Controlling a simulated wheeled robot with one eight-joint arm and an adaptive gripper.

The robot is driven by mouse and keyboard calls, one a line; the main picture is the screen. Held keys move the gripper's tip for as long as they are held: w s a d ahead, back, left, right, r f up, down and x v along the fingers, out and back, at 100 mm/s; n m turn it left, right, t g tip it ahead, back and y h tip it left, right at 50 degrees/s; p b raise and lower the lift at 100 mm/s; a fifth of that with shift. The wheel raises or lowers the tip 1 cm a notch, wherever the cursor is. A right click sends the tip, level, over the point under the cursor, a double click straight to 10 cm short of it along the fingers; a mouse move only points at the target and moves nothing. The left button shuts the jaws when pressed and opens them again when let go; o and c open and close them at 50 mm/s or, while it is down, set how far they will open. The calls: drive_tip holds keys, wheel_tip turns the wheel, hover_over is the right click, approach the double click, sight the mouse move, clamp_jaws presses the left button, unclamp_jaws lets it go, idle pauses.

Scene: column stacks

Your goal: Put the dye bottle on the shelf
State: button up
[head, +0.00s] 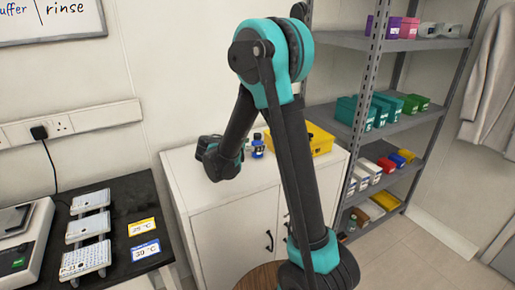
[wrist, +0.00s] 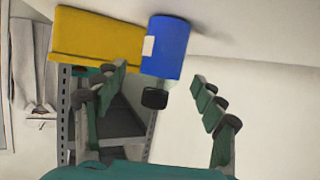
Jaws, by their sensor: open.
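The dye bottle, blue with a black cap and a pale label, stands on the white cabinet (head: 240,213) in the head view (head: 258,152). In the wrist view, which is upside down, the dye bottle (wrist: 167,48) shows with its cap pointing down the picture. My gripper (wrist: 159,76) is open and empty, its two green fingers spread to either side of the bottle's line; the bottle looks to be ahead of the fingertips. In the head view my fingers cannot be made out. The grey shelf rack (head: 430,130) stands at the right, with goods on several levels.
A yellow bin (head: 318,137) stands beside the bottle on the cabinet; it also fills the upper left of the wrist view (wrist: 97,36). Teal boxes (head: 355,112) occupy one shelf level. A black bench (head: 125,215) is at the left.

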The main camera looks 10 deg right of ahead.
sight(253, 143)
drive_tip(key=shift+x, duration=1.55)
drive_tip(key=shift+r, duration=0.1)
drive_tip(key=c, duration=1.5)
drive_tip(key=shift+r, duration=0.15)
